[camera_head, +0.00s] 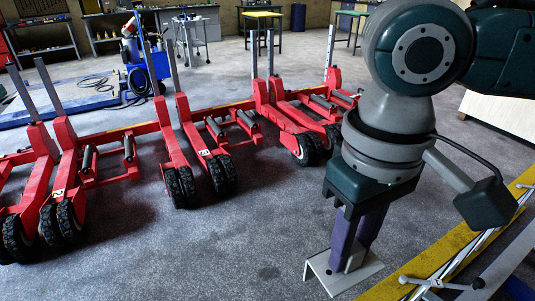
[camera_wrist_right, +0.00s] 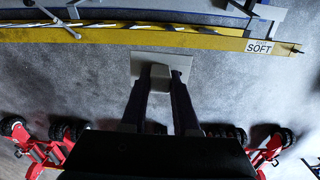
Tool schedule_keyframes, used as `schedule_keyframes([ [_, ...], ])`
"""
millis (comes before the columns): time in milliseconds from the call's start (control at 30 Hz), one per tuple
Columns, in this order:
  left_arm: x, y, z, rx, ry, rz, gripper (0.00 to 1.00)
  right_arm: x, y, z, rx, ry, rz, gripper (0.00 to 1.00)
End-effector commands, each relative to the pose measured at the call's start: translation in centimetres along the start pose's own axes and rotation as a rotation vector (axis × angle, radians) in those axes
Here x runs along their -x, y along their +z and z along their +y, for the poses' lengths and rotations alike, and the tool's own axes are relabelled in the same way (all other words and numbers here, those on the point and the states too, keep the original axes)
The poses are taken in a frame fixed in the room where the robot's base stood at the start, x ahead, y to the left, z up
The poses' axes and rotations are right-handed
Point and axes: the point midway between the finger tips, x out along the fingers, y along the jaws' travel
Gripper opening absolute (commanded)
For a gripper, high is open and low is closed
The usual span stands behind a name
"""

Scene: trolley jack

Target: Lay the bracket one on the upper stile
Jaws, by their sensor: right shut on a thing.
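The bracket (camera_head: 326,277) is a light grey bent plate at the bottom centre of the head view. My right gripper (camera_head: 353,256) points down with its two dark purplish fingers shut on the bracket's upright part. In the right wrist view the bracket's flat plate (camera_wrist_right: 149,60) lies past the fingertips (camera_wrist_right: 161,78), just short of a long yellow beam (camera_wrist_right: 130,37) marked "SOFT". The beam (camera_head: 446,250) also runs along the lower right of the head view. I cannot tell whether this beam is the upper stile. My left gripper is out of view.
Red wheeled jack frames (camera_head: 165,135) with black tyres stand in a row to the left and behind. Grey bars and rods (camera_head: 466,283) lie beside the yellow beam at the lower right. Grey floor (camera_head: 240,250) left of the bracket is clear. Workbenches stand far back.

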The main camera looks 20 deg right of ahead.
Motion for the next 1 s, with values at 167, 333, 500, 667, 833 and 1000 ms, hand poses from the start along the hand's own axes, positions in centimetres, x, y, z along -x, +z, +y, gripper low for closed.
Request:
schedule_keyframes([
  [167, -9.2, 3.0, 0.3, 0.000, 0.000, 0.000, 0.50, -10.2, -1.4, 0.6, 0.006, 0.000, 0.000, 0.00],
  [333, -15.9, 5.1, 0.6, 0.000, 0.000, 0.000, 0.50, -17.6, -2.6, 1.2, 0.014, 0.000, 0.003, 0.00],
  [500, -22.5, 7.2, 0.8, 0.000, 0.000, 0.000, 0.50, -25.0, -3.8, 1.9, 0.022, 0.000, 0.005, 0.00],
  [667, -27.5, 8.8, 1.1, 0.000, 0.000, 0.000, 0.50, -30.6, -4.8, 2.5, 0.028, 0.000, 0.007, 0.00],
  [833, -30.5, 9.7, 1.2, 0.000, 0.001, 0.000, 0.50, -33.9, -5.4, 2.9, 0.033, 0.000, 0.010, 0.00],
  [1000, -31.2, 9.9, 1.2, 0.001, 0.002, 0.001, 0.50, -34.7, -5.6, 3.0, 0.036, 0.000, 0.010, 0.00],
])
